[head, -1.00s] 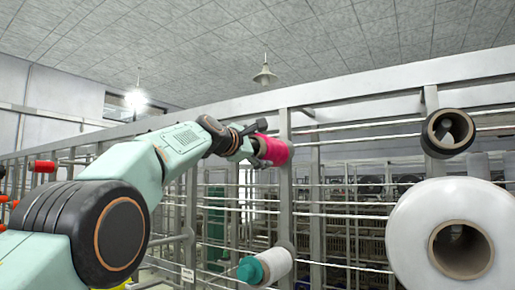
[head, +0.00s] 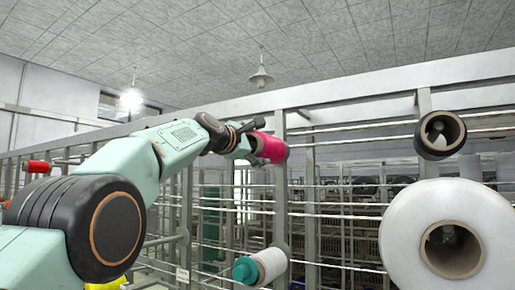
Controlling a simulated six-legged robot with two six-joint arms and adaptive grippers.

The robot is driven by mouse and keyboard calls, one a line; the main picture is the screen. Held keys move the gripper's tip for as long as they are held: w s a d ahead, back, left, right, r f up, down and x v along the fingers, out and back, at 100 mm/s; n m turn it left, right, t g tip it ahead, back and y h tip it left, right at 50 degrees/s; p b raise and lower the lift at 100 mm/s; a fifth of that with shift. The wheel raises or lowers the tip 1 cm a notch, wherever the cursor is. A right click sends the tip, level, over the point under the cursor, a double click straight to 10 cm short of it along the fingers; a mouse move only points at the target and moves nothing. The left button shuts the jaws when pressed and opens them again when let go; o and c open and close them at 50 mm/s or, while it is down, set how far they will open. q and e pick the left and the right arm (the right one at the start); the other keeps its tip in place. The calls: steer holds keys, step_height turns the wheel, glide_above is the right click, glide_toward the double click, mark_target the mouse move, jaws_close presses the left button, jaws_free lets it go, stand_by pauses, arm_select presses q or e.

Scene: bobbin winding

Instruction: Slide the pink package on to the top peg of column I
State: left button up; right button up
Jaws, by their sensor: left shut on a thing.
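The pink package (head: 271,148) is a bright pink wound bobbin at the upper middle of the head view, against a grey upright post (head: 281,190) of the rack. My left gripper (head: 250,140) is shut on its near left end, and the arm comes in from the left. The peg is hidden behind the package and gripper, so I cannot tell how far the package sits on it. My right gripper is not in view.
Below on the same post is a white package with a teal end (head: 264,267). A large white package (head: 425,215) fills the lower right, with an empty dark tube (head: 440,134) above it. A red package (head: 38,166) is at far left. Rack rails run behind.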

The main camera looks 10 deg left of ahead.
arm_select(q)
steer(key=shift+s+a+r, duration=0.1)
steer(key=shift+s, duration=0.05)
steer(key=shift+w+f, duration=0.55)
steer(key=shift+w, duration=0.35)
steer(key=shift+s+b, duration=0.45)
steer(key=shift+s, duration=0.35)
steer(key=shift+w+f, duration=0.35)
steer(key=shift+w, duration=0.35)
steer(key=shift+s, duration=0.15)
steer(key=o, duration=0.9)
steer(key=shift+s+r, duration=0.2)
steer(key=shift+s, duration=0.05)
steer(key=o, duration=0.3)
steer(key=shift+s+r, duration=0.1)
steer(key=shift+s, duration=0.1)
steer(key=shift+o, duration=0.4)
steer(key=shift+w+f, duration=0.35)
steer(key=shift+w, duration=0.2)
steer(key=shift+s+a+r, duration=0.1)
steer(key=shift+s+r, duration=0.1)
steer(key=shift+s, duration=0.35)
steer(key=shift+s+a+r, duration=0.1)
steer(key=shift+s+r, duration=0.05)
steer(key=shift+s, duration=0.35)
steer(key=shift+s+a+f, duration=0.25)
steer(key=shift+s, duration=0.2)
steer(key=v, duration=0.9)
